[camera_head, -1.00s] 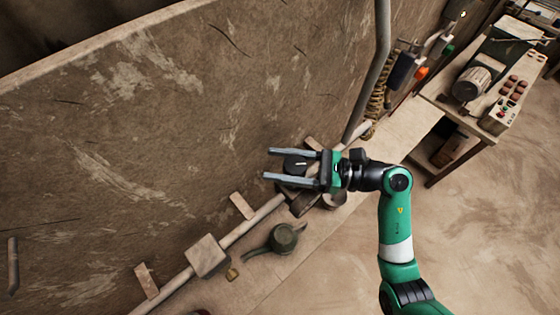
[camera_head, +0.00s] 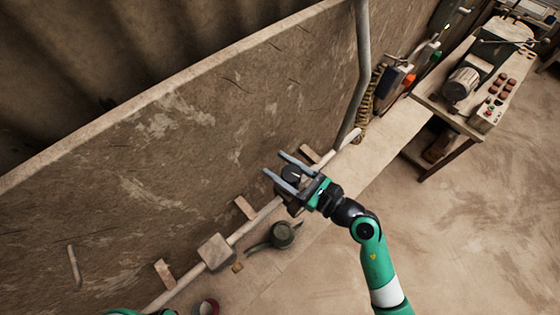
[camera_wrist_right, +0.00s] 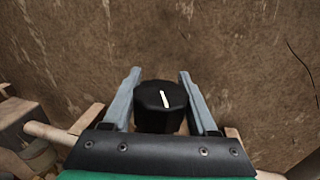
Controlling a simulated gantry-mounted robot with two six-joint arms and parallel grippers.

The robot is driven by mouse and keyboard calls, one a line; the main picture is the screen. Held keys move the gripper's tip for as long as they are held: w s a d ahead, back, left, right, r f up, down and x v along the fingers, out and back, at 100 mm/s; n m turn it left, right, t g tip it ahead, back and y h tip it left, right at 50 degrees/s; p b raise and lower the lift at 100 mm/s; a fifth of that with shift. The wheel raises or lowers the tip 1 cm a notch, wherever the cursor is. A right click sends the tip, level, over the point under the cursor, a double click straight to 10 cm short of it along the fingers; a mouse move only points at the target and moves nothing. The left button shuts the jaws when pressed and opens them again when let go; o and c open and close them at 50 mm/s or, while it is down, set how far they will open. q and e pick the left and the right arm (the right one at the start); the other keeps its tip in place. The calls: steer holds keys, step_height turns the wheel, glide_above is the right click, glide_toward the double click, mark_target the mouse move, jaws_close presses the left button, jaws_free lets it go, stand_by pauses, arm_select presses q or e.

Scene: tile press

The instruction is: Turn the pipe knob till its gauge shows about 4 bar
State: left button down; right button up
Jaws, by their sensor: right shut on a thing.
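The black pipe knob (camera_head: 291,174) is on the pipe run along the wall. In the right wrist view the knob (camera_wrist_right: 152,114) has a white pointer line, near upright with its top leaning slightly left. My right gripper (camera_head: 273,162) is shut on the knob, one grey finger on each side; the right wrist view shows the fingers (camera_wrist_right: 160,71) reaching past it. I cannot make out a gauge dial or reading in either view. A green part of my left arm shows at the bottom left edge of the head view; its gripper is out of frame.
The pale pipe (camera_head: 245,230) runs along the wall above a ledge. A vertical pipe (camera_head: 363,70) and a workbench (camera_head: 450,115) stand to the right.

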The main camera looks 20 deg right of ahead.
steer(key=shift+h, duration=0.3)
steer(key=o, duration=1.1)
steer(key=b+v, duration=0.1)
steer(key=v, duration=1)
steer(key=shift+s+d+b, duration=0.15)
steer(key=shift+s+b, duration=0.1)
steer(key=shift+b, duration=0.1)
steer(key=shift+f, duration=0.15)
